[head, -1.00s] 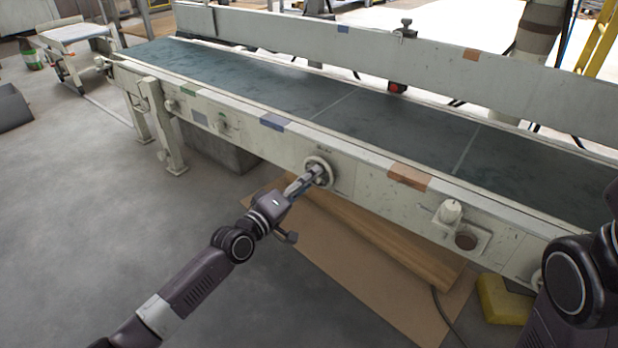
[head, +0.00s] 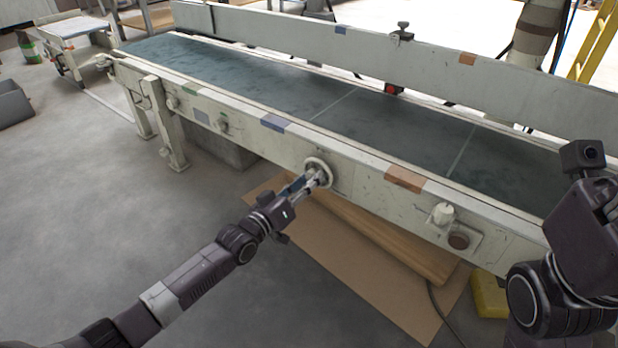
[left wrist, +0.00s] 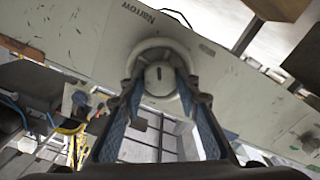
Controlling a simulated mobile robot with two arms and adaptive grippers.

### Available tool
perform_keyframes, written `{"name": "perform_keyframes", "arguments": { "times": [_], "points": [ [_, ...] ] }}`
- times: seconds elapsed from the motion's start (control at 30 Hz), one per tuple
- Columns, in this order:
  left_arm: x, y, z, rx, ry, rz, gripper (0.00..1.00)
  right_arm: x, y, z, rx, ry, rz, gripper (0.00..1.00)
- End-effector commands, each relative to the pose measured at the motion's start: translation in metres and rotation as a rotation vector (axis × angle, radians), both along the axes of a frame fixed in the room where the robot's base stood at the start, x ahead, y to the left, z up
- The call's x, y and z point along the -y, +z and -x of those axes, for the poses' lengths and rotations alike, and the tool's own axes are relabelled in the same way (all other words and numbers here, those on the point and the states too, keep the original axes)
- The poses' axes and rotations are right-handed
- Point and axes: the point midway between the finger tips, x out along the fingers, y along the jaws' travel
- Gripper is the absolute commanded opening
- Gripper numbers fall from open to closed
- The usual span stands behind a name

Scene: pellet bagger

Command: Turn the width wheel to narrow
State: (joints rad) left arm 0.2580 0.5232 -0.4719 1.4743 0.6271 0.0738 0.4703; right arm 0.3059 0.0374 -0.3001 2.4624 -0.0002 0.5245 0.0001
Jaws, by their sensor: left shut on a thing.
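The width wheel (head: 318,171) is a pale round handwheel on the near side rail of the conveyor, at the middle of the head view. In the left wrist view the wheel (left wrist: 158,72) shows straight ahead, with a lighter hub bearing a short dark mark. My left gripper (head: 322,178) reaches it from the lower left and is shut on it. In the left wrist view the fingers of the left gripper (left wrist: 158,85) lie on either side of the hub. Part of the wheel is hidden behind the fingers. My right arm shows at the right edge, but its fingers do not.
The conveyor's dark green belt (head: 390,125) runs behind the rail. A pale knob (head: 442,214) and a dark round button (head: 458,240) sit on the rail to the right. Cardboard (head: 400,290) and a yellow block (head: 489,295) lie on the floor below.

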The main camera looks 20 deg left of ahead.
Motion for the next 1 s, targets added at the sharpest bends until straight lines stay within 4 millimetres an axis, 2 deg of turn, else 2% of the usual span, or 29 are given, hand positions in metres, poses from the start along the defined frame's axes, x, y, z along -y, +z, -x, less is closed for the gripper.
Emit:
{"name": "perform_keyframes", "arguments": {
  "times": [0.43,0.47,0.6,0.87,1.0],
  "points": [
    [0.0004,-0.0031,0.0009,-0.001,-0.001,-0.013,0.06,-0.0002,-0.001,-0.0011,-0.004,0.001,0.0,0.47],
    [0.0004,-0.0031,0.0009,-0.001,-0.001,-0.013,0.33,-0.0002,-0.001,-0.0011,-0.004,0.001,0.0,0.47],
    [0.0003,-0.0023,0.0006,0.0,-0.001,-0.012,0.47,-0.0002,-0.001,-0.0011,-0.004,0.001,0.0,0.47],
    [-0.0001,-0.001,0.0006,0.002,0.0,-0.01,0.47,0.0003,0.0001,0.0005,0.003,-0.001,0.0,0.47],
    [-0.0028,-0.0024,0.0078,0.0,0.0,-0.01,0.47,0.0004,0.0002,0.0005,0.002,-0.001,-0.001,0.47]
  ]
}}
